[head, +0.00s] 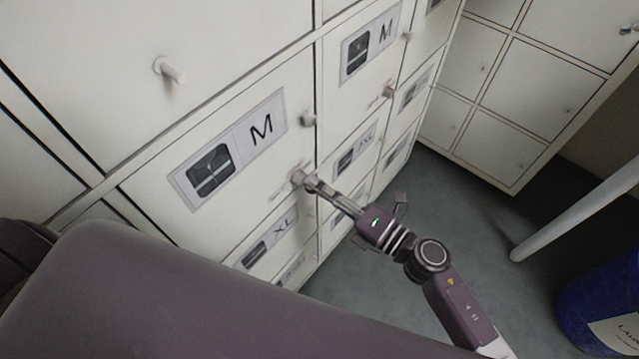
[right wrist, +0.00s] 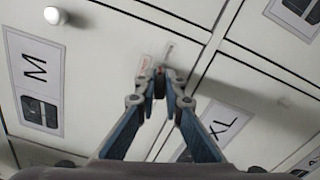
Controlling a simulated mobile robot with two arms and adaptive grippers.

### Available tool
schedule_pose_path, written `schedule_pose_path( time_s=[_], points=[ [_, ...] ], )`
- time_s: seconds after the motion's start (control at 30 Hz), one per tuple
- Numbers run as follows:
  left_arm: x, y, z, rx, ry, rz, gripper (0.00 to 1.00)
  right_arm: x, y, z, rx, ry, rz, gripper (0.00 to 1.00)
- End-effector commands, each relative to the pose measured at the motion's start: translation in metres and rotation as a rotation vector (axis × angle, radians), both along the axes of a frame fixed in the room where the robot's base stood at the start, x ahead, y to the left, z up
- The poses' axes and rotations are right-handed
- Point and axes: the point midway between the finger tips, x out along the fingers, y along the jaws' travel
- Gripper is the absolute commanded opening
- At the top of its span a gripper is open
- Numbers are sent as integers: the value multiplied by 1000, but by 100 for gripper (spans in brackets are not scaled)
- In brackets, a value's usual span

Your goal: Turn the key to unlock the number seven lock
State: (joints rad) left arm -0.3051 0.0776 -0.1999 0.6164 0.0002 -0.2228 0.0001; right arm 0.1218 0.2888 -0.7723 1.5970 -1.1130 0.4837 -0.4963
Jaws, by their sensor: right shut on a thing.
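The locker door marked M (head: 225,130) is closed, with a lock (head: 299,176) near its lower right corner. My right gripper (head: 308,182) reaches up to this lock from the lower right. In the right wrist view its fingertips (right wrist: 161,84) are shut on a small dark piece at the lock, which I take to be the key. The fingertips hide most of the key and lock, so its turn angle cannot be told. A small tag (right wrist: 145,66) with reddish marking lies beside it; no number is readable. My left gripper is not in view.
Neighbouring closed doors carry labels such as XL (head: 270,240) and XXL (head: 355,148). Round knobs (head: 308,118) stick out from the doors. A second locker block (head: 520,100) stands at right. A blue bin (head: 605,300) stands at lower right. Grey floor (head: 440,210) between is clear.

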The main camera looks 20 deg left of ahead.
Motion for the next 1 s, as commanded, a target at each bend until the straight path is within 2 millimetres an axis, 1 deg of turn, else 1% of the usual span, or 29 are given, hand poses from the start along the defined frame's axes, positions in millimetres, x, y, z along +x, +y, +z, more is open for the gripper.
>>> schedule_pose_path(
  time_s=[0.03, 0.2, 0.33, 0.6, 1.0],
  points=[
    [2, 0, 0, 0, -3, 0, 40, -1, 3, 4, 8, -4, 4, 0],
    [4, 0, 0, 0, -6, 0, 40, -1, 4, 5, 8, -4, 5, 0],
    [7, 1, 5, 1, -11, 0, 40, -1, 4, 6, 18, 25, 5, 0],
    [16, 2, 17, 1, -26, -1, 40, 0, 4, 5, 67, 162, 5, 0],
    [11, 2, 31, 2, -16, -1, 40, 0, 5, 3, 141, 360, 8, 0]
  ],
)
